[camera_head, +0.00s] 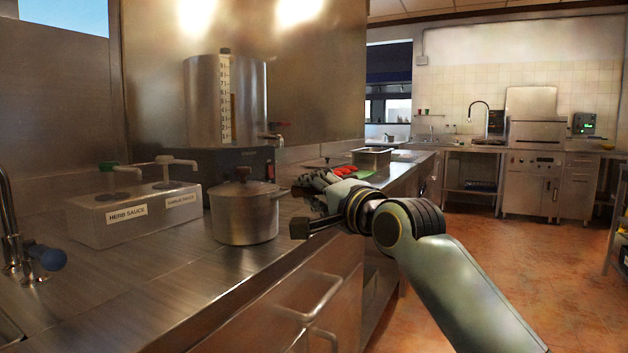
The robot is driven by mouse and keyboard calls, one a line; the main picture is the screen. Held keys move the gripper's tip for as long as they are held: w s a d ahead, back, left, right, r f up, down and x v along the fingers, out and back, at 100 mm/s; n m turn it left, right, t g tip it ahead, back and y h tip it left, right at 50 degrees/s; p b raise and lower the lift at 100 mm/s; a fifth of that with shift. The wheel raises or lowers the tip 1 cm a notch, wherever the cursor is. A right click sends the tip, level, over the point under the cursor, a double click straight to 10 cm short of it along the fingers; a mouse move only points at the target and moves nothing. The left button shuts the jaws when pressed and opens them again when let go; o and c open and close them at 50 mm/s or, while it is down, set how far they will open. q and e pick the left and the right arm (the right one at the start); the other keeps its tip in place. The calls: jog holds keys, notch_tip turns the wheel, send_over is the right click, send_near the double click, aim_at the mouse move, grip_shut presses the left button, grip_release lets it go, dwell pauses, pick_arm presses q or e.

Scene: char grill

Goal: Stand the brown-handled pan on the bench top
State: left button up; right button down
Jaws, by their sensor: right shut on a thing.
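My right gripper (312,184) reaches in from the right, over the bench front edge. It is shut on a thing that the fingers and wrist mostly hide. A small dark brown patch shows under the fingers; it may be the handle of the brown-handled pan, but I cannot tell for sure. No pan body shows clearly. The bench top (190,268) is bare steel, running from the near left to the back. My left gripper is not in view.
A lidded grey pot (245,216) stands on the bench just left of my right gripper. A sauce dispenser (135,215) and a tall steel boiler (205,105) stand behind. Red food (345,171) and a steel tray (371,158) lie farther along. The near bench strip is clear.

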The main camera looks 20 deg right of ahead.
jog(key=c, duration=1.1)
grip_release()
jog(key=shift+s, duration=0.15)
jog(key=s+d+p, duration=0.2)
jog(key=s, duration=1)
jog(key=d+f+n+g+h, duration=0.1)
jog(key=d+f+n+g, duration=0.1)
jog(key=f, duration=1)
jog(key=d+f+n+g+h, duration=0.1)
jog(key=d+f+g, duration=0.15)
jog(key=f, duration=1.05)
jog(key=s+d+f+n+g, duration=0.15)
jog(key=s+f, duration=0.25)
jog(key=f, duration=0.4)
jog(key=s+f+n+g, duration=0.2)
jog(key=s+f, duration=0.3)
jog(key=f, duration=0.4)
jog(key=s+f+n+g+h, duration=0.1)
jog(key=s+f+n+g, duration=0.4)
jog(key=s+f, duration=1.4)
jog(key=s+f+n+g, duration=0.1)
jog(key=s, duration=0.6)
jog(key=s+a+f+n+g, duration=0.1)
jog(key=s+f+g, duration=0.1)
jog(key=s, duration=0.5)
jog(key=s+a+f+n+g, duration=0.1)
jog(key=s, duration=0.6)
jog(key=shift+s+a+f, duration=0.1)
jog(key=shift+s+f, duration=0.1)
